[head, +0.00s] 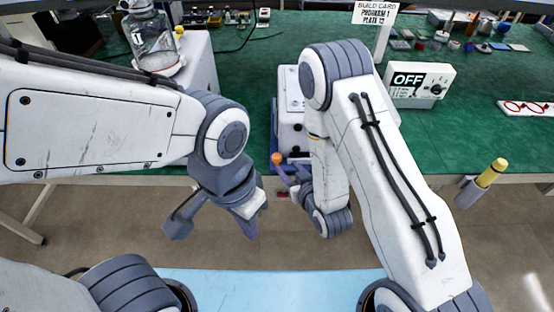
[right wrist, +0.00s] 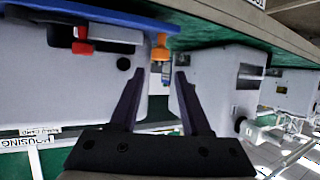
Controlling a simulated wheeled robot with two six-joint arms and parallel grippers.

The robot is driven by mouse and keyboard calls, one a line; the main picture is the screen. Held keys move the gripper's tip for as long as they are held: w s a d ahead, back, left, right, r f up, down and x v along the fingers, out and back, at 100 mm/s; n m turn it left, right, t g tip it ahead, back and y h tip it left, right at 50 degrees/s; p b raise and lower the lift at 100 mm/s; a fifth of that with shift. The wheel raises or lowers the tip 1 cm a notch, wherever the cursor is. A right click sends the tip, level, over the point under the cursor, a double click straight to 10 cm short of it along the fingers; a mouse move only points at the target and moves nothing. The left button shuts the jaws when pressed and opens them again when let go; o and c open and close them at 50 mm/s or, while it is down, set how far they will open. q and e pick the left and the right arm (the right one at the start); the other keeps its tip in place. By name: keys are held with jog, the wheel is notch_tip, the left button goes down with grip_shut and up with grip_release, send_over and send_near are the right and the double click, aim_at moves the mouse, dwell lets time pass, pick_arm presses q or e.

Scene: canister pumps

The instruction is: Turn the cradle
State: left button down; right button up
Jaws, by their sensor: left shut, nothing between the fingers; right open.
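A white boxy unit (head: 289,118) stands at the table's front edge, partly hidden behind my right arm. Its blue edge and orange-tipped handle (head: 277,158) show near the front. In the right wrist view the blue plate (right wrist: 110,14) runs along the top, with the orange piece (right wrist: 160,50) below it and a red block (right wrist: 81,36) to the left. I cannot tell which part is the cradle. My right gripper (head: 285,177) is open; in its wrist view (right wrist: 157,76) the orange piece lies ahead between the fingertips, apparently ungripped. My left gripper (head: 250,230) is shut and empty, in front of the table.
A clear jar (head: 152,42) stands on a white unit at the back left. A box reading OFF (head: 418,82) is right of my right arm. A yellow-topped cylinder (head: 490,173) is at the front right edge. Red-rimmed glasses (head: 525,107) lie far right.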

aim_at(278, 158)
jog(key=b+x, duration=0.3)
jog(key=x, duration=0.6)
jog(key=shift+w+a+f, duration=0.15)
jog(key=shift+w+f, duration=0.05)
jog(key=shift+w, duration=0.05)
jog(key=shift+c, duration=0.4)
grip_shut()
dwell(0.8)
